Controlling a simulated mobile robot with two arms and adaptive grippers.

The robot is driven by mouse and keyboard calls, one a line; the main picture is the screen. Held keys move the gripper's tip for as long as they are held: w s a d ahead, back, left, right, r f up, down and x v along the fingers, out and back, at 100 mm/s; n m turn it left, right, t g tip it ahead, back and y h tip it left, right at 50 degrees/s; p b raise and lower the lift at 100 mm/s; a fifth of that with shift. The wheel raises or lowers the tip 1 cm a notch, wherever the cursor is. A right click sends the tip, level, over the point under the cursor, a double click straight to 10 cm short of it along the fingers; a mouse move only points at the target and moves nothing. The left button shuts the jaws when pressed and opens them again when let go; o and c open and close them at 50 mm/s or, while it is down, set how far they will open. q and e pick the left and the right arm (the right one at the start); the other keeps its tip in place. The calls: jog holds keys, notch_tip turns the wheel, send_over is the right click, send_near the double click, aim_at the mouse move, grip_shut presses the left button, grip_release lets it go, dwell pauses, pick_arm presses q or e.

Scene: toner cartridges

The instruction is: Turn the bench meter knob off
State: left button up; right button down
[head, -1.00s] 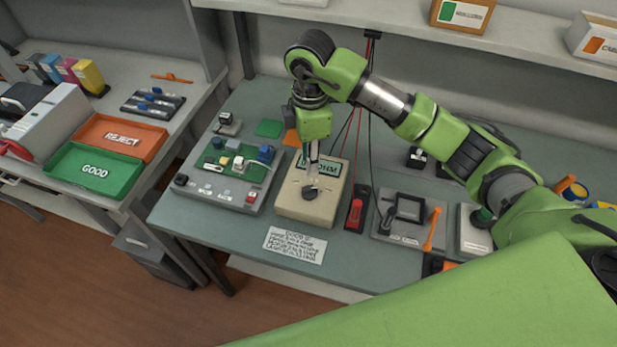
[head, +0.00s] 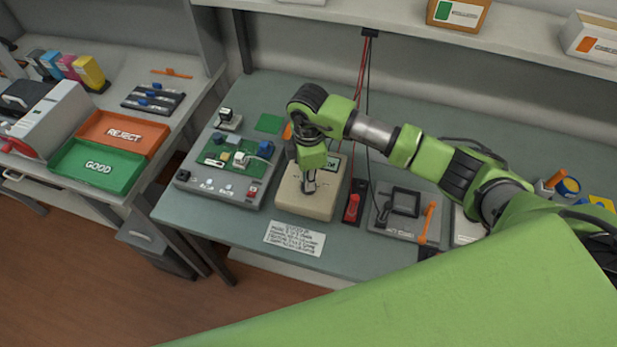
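The bench meter (head: 318,207) is a beige box on the green-grey bench, with a small greenish display (head: 332,163) at its back right. My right gripper (head: 308,186) points down over the middle of the meter's top face. The knob is hidden behind the gripper, so its position does not show. I cannot tell whether the fingers touch the knob or are closed around it. My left gripper is not in view.
A grey test board (head: 228,170) stands left of the meter. A red probe in a dark holder (head: 353,205) and a grey fixture with an orange handle (head: 408,213) stand to its right. A printed card (head: 295,238) lies in front. A shelf (head: 400,25) runs above the back.

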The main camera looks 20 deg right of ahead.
dwell(0.4)
jog(key=n+b, duration=0.3)
jog(key=n, duration=0.1)
jog(key=shift+f+b, duration=0.15)
jog(key=shift+b, duration=0.15)
jog(key=n+b, duration=0.4)
jog(key=shift+n, duration=0.4)
jog(key=n+b, duration=1)
jog(key=n, duration=0.1)
jog(key=shift+w, duration=0.1)
jog(key=n+b, duration=0.2)
jog(key=shift+n+b, duration=0.3)
jog(key=shift+n, duration=0.1)
jog(key=shift+r+n+b, duration=0.25)
jog(key=shift+n+b, duration=0.25)
jog(key=shift+n, duration=0.2)
